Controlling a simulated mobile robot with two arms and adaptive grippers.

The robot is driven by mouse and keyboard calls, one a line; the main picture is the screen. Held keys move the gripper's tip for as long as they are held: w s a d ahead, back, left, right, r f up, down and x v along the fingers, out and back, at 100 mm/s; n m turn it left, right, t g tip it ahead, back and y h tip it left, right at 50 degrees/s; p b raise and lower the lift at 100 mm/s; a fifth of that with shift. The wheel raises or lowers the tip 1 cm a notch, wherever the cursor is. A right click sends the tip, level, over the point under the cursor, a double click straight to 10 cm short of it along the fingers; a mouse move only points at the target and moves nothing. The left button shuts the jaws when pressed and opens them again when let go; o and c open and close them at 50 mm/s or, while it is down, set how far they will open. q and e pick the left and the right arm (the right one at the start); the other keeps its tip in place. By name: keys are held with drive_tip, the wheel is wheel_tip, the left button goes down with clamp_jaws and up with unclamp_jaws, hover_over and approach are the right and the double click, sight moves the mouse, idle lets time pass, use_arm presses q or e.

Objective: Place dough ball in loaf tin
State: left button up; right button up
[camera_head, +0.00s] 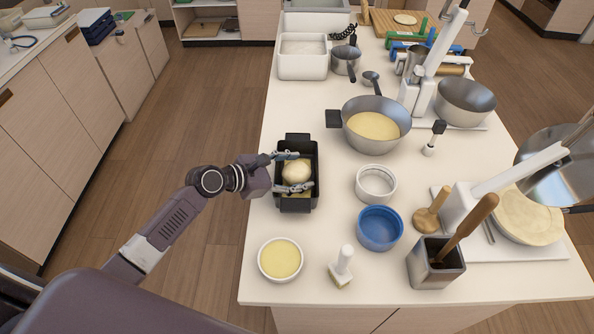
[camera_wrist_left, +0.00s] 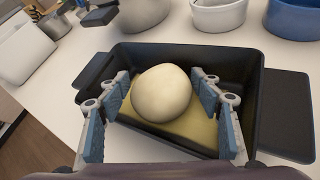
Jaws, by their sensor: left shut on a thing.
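The pale, round dough ball (camera_head: 297,172) is inside the black loaf tin (camera_head: 296,206), near its middle. In the left wrist view the dough ball (camera_wrist_left: 161,94) sits between my fingers, just over a yellowish layer (camera_wrist_left: 185,134) in the loaf tin (camera_wrist_left: 195,56). I cannot tell whether it rests on that layer. My left gripper (camera_head: 299,172) comes in over the tin's left side and is shut on the dough ball, one finger on each side. It also shows in the left wrist view (camera_wrist_left: 162,90). My right gripper is not in view.
A pan of yellow batter (camera_head: 374,125) stands right of the tin. A white ring-shaped dish (camera_head: 376,183) and a blue bowl (camera_head: 380,228) stand to its right and front. A bowl of yellow stuff (camera_head: 281,260) and a brush (camera_head: 342,268) are nearer the front edge.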

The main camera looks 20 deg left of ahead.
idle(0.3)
use_arm(q)
drive_tip(key=o, duration=1.3)
drive_tip(key=shift+f, duration=0.1)
drive_tip(key=shift+r, duration=0.2)
drive_tip(key=shift+s+a, duration=0.2)
drive_tip(key=shift+s, duration=0.05)
drive_tip(key=b+v, duration=0.1)
drive_tip(key=v, duration=0.9)
drive_tip(key=shift+s+a, duration=0.15)
drive_tip(key=shift+s, duration=0.05)
drive_tip(key=shift+s+a+r, duration=0.2)
drive_tip(key=shift+s+r, duration=0.1)
drive_tip(key=shift+r, duration=0.05)
